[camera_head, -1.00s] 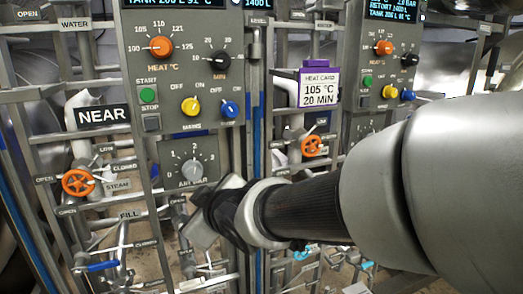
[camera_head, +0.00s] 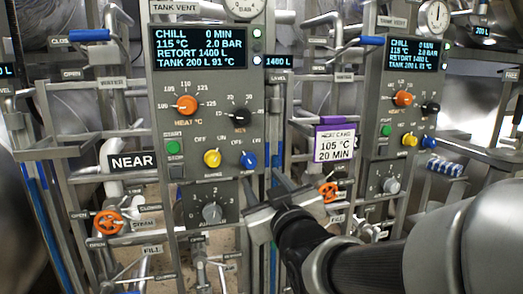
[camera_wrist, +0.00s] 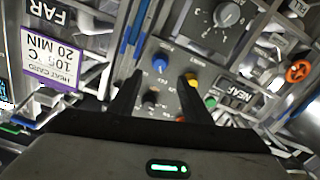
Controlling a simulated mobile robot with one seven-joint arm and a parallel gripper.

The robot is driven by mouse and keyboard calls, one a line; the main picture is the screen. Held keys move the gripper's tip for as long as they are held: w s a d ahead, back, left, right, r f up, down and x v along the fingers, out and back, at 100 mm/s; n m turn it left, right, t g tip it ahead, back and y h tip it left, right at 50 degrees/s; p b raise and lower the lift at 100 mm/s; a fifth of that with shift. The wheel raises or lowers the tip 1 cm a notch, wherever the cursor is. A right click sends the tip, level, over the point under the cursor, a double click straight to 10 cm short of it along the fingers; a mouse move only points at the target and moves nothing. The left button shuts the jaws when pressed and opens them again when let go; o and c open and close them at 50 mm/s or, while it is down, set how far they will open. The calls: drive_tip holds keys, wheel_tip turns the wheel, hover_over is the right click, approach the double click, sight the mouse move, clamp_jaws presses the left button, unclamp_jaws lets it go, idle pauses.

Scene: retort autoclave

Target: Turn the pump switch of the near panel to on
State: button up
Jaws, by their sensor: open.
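The near panel (camera_head: 163,115) is a grey box beside the NEAR sign (camera_head: 132,161). Its blue switch (camera_head: 249,160) sits low on the right, under small OFF and ON marks. My gripper (camera_head: 265,182) is open and empty, just below the blue switch in the head view. In the wrist view the blue switch (camera_wrist: 160,63) shows between and beyond my fingertips (camera_wrist: 161,79), apart from them.
An orange heat knob (camera_head: 187,105), a black timer knob (camera_head: 239,116) and a grey air knob (camera_head: 212,212) share the panel. A purple-framed heat card (camera_head: 333,142) hangs to the right. The far panel (camera_head: 380,150) stands beyond, with pipes and rails around.

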sight(251, 165)
drive_tip(key=p+x, duration=0.2)
drive_tip(key=x, duration=0.8)
drive_tip(key=shift+w+f, duration=0.1)
drive_tip(key=shift+w, duration=0.25)
drive_tip(key=c, duration=1)
